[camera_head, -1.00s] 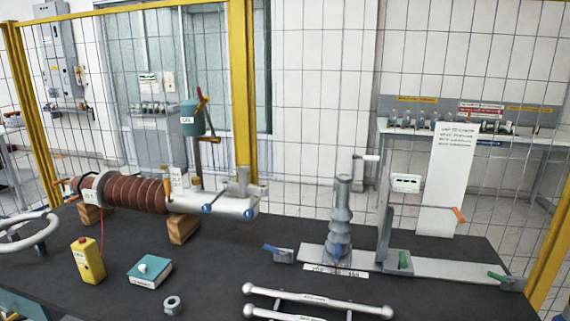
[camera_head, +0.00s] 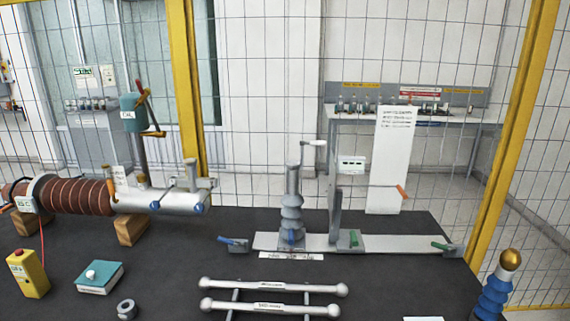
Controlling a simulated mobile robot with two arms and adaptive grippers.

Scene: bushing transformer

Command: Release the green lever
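Two green levers show on the grey metal fixture on the dark table. One green lever (camera_head: 354,239) stands upright at the foot of the grey post (camera_head: 333,195), right of the ribbed grey column. The other green lever (camera_head: 441,247) lies nearly flat at the right end of the flat metal bar (camera_head: 400,244). I cannot tell from this view which of them is meant, or how firmly either is clamped. Neither my left nor my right gripper is in view.
A blue lever (camera_head: 228,239) is at the fixture's left end. A ribbed brown bushing (camera_head: 75,196) lies on wooden blocks at left. Two white rods (camera_head: 270,288) lie in front. A blue insulator (camera_head: 492,292) stands at the lower right. Yellow-framed mesh fencing (camera_head: 500,150) runs behind.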

